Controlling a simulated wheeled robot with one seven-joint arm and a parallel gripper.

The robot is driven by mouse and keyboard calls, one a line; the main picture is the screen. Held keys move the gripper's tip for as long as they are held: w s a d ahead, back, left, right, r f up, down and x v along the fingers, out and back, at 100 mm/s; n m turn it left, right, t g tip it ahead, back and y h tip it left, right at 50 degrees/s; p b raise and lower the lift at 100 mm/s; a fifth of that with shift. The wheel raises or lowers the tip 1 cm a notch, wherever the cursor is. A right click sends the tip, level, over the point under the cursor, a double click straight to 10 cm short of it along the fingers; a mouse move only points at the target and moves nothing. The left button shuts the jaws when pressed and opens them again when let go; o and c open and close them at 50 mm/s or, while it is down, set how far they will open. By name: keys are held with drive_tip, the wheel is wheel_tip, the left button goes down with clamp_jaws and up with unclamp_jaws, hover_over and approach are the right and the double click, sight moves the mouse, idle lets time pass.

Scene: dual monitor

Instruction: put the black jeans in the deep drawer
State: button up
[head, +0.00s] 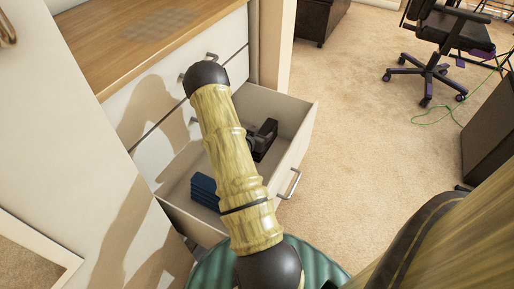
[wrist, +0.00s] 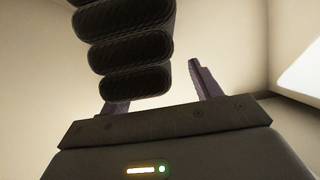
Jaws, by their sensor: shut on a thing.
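The black jeans (wrist: 125,50) show in the wrist view as a thick, dark folded bundle with several rounded layers. My gripper (wrist: 158,90) is shut on them, with one finger partly hidden behind the bundle and the other at its right side. In the head view the deep drawer (head: 285,108) is pulled out of the white cabinet. A dark shape (head: 264,138) shows inside the drawer's outline, beside my arm; I cannot tell gripper from jeans there. My arm hides the middle of the drawer.
A dark blue folded item (head: 204,190) lies in the drawer's near left part. The cabinet has a wooden top (head: 140,35) and closed drawers above. An office chair (head: 440,50) and a green bin (head: 300,255) stand nearby.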

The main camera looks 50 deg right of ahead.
drive_tip(key=shift+f+b, duration=1.35)
drive_tip(key=shift+f, duration=1.05)
drive_tip(key=shift+f, duration=0.1)
drive_tip(key=o, duration=1.7)
drive_tip(key=shift+a+r, duration=0.25)
drive_tip(key=p+v, duration=0.3)
drive_tip(key=v, duration=0.3)
drive_tip(key=shift+s+a+p, duration=0.1)
drive_tip(key=shift+p, duration=0.25)
drive_tip(key=shift+s+a, duration=0.15)
drive_tip(key=shift+a, duration=0.2)
